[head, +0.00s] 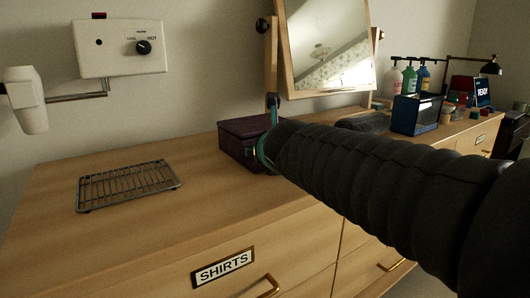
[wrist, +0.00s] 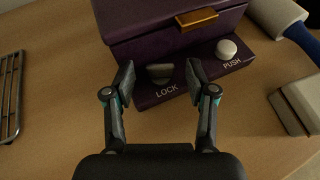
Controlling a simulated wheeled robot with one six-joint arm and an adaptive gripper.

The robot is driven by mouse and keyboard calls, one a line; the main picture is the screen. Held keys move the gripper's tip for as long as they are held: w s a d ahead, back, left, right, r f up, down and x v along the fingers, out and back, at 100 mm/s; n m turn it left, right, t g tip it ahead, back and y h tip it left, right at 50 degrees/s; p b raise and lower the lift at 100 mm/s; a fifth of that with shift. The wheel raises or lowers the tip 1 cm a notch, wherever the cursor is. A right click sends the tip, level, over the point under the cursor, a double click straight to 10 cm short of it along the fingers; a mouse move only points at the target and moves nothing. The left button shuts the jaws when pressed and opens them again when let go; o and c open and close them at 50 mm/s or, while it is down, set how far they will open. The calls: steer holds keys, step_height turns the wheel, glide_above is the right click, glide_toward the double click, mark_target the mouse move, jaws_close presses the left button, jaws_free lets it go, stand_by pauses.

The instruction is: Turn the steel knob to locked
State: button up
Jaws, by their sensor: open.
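The purple box (wrist: 150,24) stands on the wooden dresser top, with a brass clasp (wrist: 197,19) on its front. On its front ledge is the steel knob (wrist: 160,72), above the word LOCK; its exact turn is hard to make out. A round pale button (wrist: 227,49) marked PUSH sits to its right. My gripper (wrist: 160,80) is open, one finger on each side of the knob, with gaps visible; contact cannot be told. In the head view the box (head: 240,138) is partly hidden by my arm, and the knob is hidden.
A wire rack (head: 129,185) lies left of the box on the dresser top (head: 75,240). A roller with a blue handle (wrist: 303,40) and a pale block (wrist: 301,102) lie to the right. A mirror (head: 325,47) stands behind. Wood between rack and box is clear.

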jaws_close()
steer(key=shift+a+f+m+h+b, duration=0.15)
steer(key=shift+f+m+h+b, duration=0.2)
steer(key=shift+b, duration=0.85)
steer(key=shift+h+b, duration=0.25)
steer(key=shift+b, duration=0.35)
steer(key=shift+a+r+m+h+b, duration=0.1)
steer(key=shift+a+m+h+b, duration=0.05)
steer(key=shift+m+h+b, duration=0.65)
steer(key=shift+a+r+m+h+b, duration=0.1)
steer(key=shift+r+m+h+b, duration=0.1)
steer(key=shift+m+h, duration=0.35)
steer(key=shift+a+r+m+h+b, duration=0.1)
steer(key=shift+m+h+b, duration=0.1)
steer(key=shift+m+h, duration=0.3)
steer(key=shift+m+g+h+p, duration=0.35)
steer(key=shift+m+h, duration=0.35)
steer(key=shift+h, duration=0.25)
